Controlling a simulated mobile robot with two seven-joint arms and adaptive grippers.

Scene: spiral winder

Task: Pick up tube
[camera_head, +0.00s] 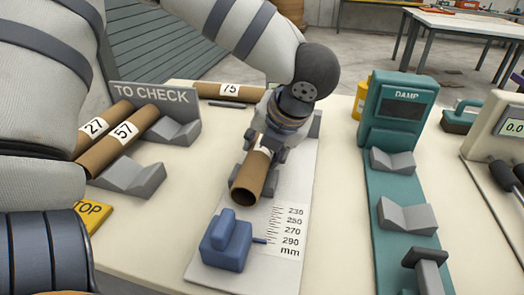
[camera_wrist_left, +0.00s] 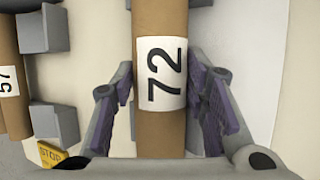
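A brown cardboard tube (camera_head: 252,178) rests on a measuring board (camera_head: 287,262) in the head view, its open end toward me. In the left wrist view the tube (camera_wrist_left: 160,130) carries a white label reading 72. My left gripper (camera_head: 262,148) is over the tube in the head view. In the left wrist view its two purple-padded fingers (camera_wrist_left: 161,100) stand on either side of the tube, close to it, with narrow gaps visible. The gripper hides part of the tube's far portion. My right gripper is not in view.
Tubes 57 (camera_head: 115,146) and 27 (camera_head: 112,118) lie at the left by grey V-blocks and a TO CHECK sign (camera_head: 155,96). Tube 75 (camera_head: 228,90) lies behind. A blue stop block (camera_head: 227,243) stands in front. A teal DAMP device (camera_head: 395,112) stands right.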

